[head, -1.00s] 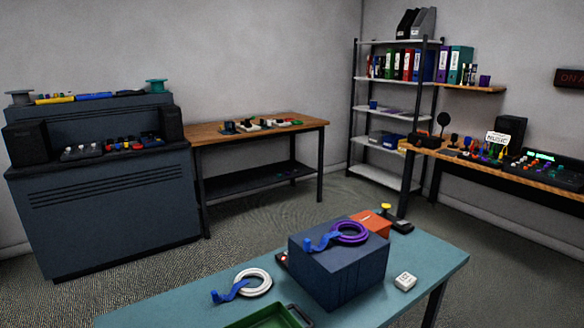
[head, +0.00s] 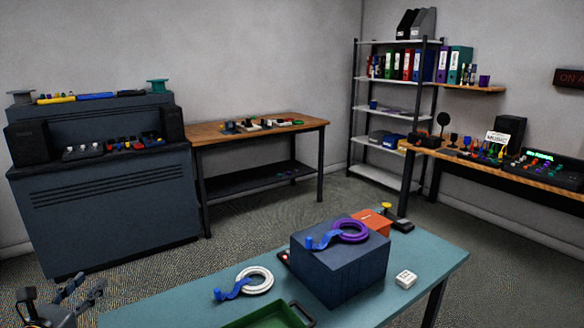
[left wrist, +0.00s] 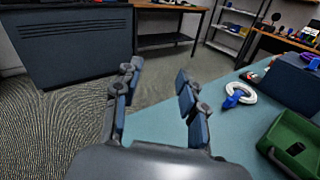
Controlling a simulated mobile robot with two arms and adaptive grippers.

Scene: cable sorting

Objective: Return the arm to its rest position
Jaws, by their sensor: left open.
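My left gripper (head: 78,292) shows at the bottom left of the head view, left of the teal table (head: 190,300). Its fingers are spread and nothing is between them. In the left wrist view the open fingers (left wrist: 158,90) stand over the near left part of the table and the carpet beyond it. My right gripper is in neither view.
On the table are a white cable coil with a blue strap (head: 256,281), a green tray (head: 268,318), a dark blue box (head: 338,270) bearing a purple coil (head: 350,231), and a white block (head: 405,279). A dark cabinet (head: 100,220) stands behind at left, with carpet between.

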